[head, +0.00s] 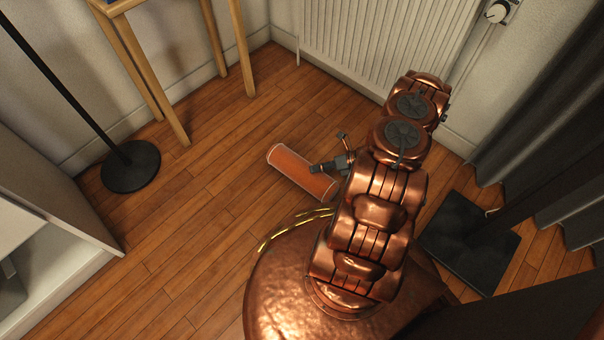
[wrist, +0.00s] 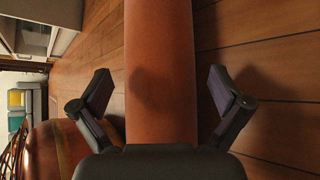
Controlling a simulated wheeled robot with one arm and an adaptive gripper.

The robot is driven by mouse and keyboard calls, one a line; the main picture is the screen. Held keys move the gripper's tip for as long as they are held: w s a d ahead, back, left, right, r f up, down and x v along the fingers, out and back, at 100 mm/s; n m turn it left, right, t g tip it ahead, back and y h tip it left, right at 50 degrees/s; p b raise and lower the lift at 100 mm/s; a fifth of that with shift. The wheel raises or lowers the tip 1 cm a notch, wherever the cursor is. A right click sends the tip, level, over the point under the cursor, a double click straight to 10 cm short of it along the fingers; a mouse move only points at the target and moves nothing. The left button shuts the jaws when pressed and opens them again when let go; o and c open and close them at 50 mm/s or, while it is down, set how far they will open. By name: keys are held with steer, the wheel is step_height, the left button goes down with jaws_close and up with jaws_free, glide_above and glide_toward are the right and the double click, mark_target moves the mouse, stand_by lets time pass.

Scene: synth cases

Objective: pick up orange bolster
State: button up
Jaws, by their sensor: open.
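The orange bolster (head: 298,171) is a long cylinder with pale edging at its ends. It lies on the wooden floor in the head view, and its right end is partly behind my arm. In the wrist view the bolster (wrist: 160,75) runs up the middle of the picture, between the two spread fingers of my gripper (wrist: 160,90). Floor shows between each finger and the bolster, so the fingers appear apart from it. A dark shadow falls on the bolster.
A black lamp base (head: 131,166) stands at the left, near a wooden-legged table (head: 165,108). A white radiator (head: 385,45) is on the back wall. A dark flat base (head: 468,243) lies right of my arm. A white cabinet (head: 55,245) is at the left. Floor left of the bolster is clear.

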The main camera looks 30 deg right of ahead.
mark_target(302, 172)
steer(key=shift+b+x, duration=0.65)
steer(key=shift+x, duration=1.1)
steer(key=shift+c, duration=0.2)
steer(key=c, duration=1.1)
